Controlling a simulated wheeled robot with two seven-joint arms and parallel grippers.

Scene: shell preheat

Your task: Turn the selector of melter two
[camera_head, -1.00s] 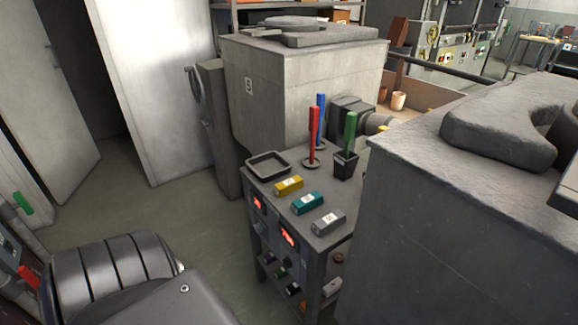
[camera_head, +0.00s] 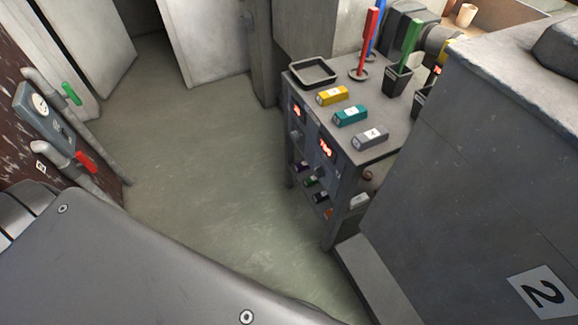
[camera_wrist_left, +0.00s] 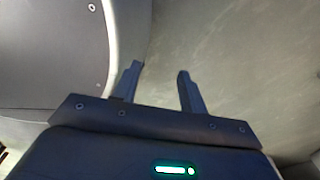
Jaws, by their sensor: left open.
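A large grey block with a plate marked 2 (camera_head: 541,292) fills the right of the head view. Beside it stands a grey control stand (camera_head: 348,185). Its front has two red lit displays, a rear one (camera_head: 297,111) and a nearer one (camera_head: 326,147), with small dark knob-like parts near them. I cannot tell which part is melter two's selector. My left gripper (camera_wrist_left: 158,70) shows only in the left wrist view. It is open and empty over bare grey floor, with no part of the stand in that view. My right gripper is not in view.
On the stand lie a black tray (camera_head: 313,72) and yellow (camera_head: 332,96), teal (camera_head: 350,115) and grey (camera_head: 370,137) blocks. Red (camera_head: 370,40) and green (camera_head: 410,45) upright tools stand behind. Pipes with a gauge (camera_head: 40,106) are at left. The floor (camera_head: 200,150) between is clear.

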